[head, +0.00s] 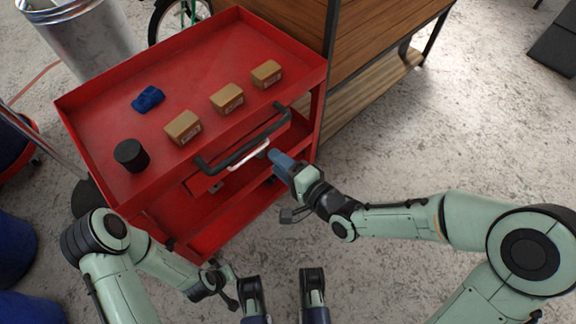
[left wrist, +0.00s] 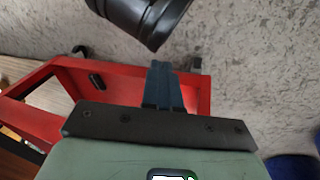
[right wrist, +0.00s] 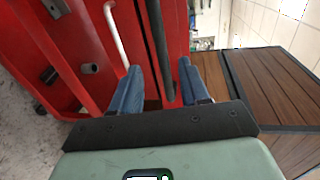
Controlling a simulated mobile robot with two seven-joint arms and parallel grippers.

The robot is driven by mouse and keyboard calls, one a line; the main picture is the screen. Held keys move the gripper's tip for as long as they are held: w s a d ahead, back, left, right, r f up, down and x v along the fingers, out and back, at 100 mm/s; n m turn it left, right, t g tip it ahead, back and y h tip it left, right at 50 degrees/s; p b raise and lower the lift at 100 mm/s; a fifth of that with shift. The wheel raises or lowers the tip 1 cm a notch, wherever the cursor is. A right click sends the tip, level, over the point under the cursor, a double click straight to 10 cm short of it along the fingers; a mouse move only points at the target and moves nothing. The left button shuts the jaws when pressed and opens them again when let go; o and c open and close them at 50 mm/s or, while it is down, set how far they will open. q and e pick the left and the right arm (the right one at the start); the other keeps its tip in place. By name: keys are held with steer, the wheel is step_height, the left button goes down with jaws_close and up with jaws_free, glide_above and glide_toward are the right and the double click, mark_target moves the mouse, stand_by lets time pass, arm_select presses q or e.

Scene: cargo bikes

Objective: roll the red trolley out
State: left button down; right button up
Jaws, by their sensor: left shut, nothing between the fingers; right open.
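The red trolley (head: 215,60) stands at upper left with a tray top. It has a black push handle (head: 245,148) on its near side and a pale bar (head: 248,155) just below. My right gripper (head: 277,158) is close to the handle's right end. In the right wrist view my right gripper (right wrist: 159,72) is open, with the black handle (right wrist: 158,40) lined up between its blue fingers and the pale bar (right wrist: 116,35) at left. Whether the fingers reach around the handle is unclear. My left gripper (left wrist: 160,68) is shut and empty, with red trolley framing behind it.
On the tray lie a black cylinder (head: 131,155), a blue cloth-like item (head: 148,98) and three tan boxes (head: 183,127). A wooden bench (head: 385,40) stands close on the trolley's right. A metal bin (head: 80,35) is behind left.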

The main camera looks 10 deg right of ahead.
arm_select(q)
steer(key=shift+s+d+r+g+p, duration=0.15)
steer(key=shift+s+d+r, duration=0.15)
steer(key=shift+s, duration=0.15)
steer(key=shift+s+d+r+g+p, duration=0.15)
steer(key=shift+s+r, duration=0.1)
steer(key=shift+s, duration=0.2)
arm_select(e)
steer(key=v, duration=0.2)
steer(key=shift+s+d, duration=0.25)
